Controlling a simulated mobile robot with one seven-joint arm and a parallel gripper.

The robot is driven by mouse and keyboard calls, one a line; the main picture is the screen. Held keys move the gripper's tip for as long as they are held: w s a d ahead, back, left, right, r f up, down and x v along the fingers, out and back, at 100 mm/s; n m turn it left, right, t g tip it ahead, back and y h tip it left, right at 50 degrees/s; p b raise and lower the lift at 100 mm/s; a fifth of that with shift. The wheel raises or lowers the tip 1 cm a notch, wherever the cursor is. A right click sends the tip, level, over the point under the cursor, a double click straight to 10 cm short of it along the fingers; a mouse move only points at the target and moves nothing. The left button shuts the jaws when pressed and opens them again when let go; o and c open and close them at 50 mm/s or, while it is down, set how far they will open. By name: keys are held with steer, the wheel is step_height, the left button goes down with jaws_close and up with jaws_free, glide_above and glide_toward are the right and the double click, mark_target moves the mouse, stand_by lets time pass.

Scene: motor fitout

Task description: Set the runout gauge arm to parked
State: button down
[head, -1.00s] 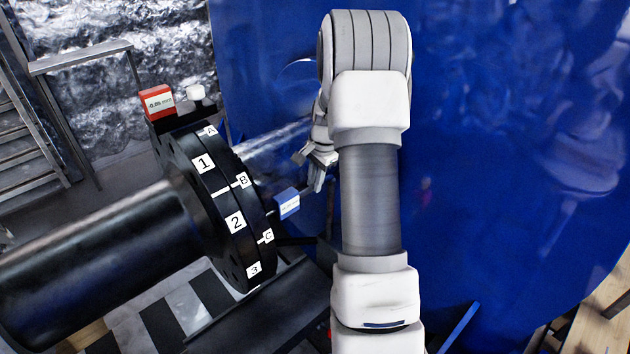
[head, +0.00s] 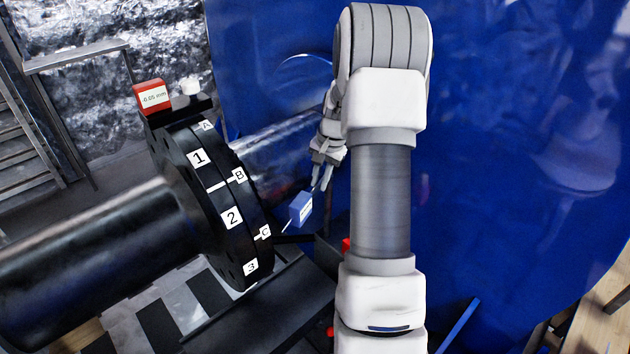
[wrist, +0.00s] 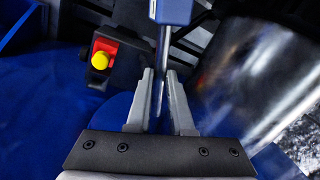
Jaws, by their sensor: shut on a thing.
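The runout gauge arm shows as a small blue gauge box (head: 300,208) on a thin metal rod, just right of the black coupling flanges (head: 232,215), near label C. The box is tilted, and a thin light tip points from it towards the flange. I cannot tell whether the tip touches. My gripper (head: 321,184) is at the upper right of the box, pointing down. In the wrist view my gripper (wrist: 160,78) is shut on the grey rod (wrist: 162,55), with the blue box beyond the fingertips at the top edge.
A red readout box (head: 153,96) and a white knob (head: 190,86) sit on a bracket above the flanges. A black shaft (head: 90,255) runs left. A large blue housing (head: 500,150) stands behind my arm.

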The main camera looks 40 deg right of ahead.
steer(key=s+d+n+g+y, duration=0.1)
steer(key=d+n, duration=0.5)
steer(key=n, duration=0.6)
steer(key=shift+s+d+g, duration=0.15)
steer(key=shift+s+g, duration=0.35)
steer(key=shift+s, duration=0.6)
steer(key=c, duration=0.8)
jaws_free()
steer(key=d+r, duration=0.1)
steer(key=r, duration=0.4)
steer(key=d+r, duration=0.1)
steer(key=r, duration=0.5)
steer(key=d+r, duration=0.1)
steer(key=r, duration=0.5)
steer(key=shift+d+r+p, duration=0.1)
steer(key=shift+d+p, duration=0.1)
steer(key=shift+p, duration=0.1)
